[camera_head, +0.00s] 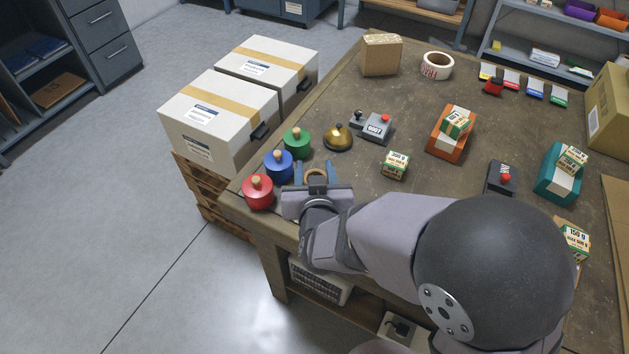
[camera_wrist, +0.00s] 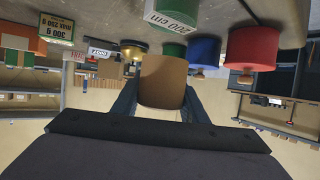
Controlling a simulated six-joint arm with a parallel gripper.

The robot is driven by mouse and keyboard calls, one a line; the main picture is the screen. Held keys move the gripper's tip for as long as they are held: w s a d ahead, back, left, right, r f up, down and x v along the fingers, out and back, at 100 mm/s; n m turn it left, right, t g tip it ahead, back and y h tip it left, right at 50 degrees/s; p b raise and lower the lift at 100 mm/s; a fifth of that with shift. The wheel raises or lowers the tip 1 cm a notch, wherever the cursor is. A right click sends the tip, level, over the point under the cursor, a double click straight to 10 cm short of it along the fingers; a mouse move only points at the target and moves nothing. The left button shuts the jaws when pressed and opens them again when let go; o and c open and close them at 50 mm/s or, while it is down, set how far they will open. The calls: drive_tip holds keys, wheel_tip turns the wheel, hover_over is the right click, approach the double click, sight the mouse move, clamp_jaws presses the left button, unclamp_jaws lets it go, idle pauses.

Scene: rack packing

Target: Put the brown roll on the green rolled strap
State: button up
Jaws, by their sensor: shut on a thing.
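My gripper (camera_head: 314,172) is shut on the brown roll, which shows as a tan ring (camera_head: 316,174) between the fingers. In the wrist view the brown roll (camera_wrist: 163,80) sits between both dark fingers (camera_wrist: 162,100).

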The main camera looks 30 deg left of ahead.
drive_tip(key=shift+f+b, duration=0.3)
drive_tip(key=shift+f, duration=1.55)
drive_tip(key=shift+f, duration=0.2)
drive_tip(key=o, duration=1)
drive_tip(key=shift+o, duration=0.2)
drive_tip(key=shift+r, duration=0.15)
drive_tip(key=shift+r, duration=0.15)
drive_tip(key=shift+v, duration=3.75)
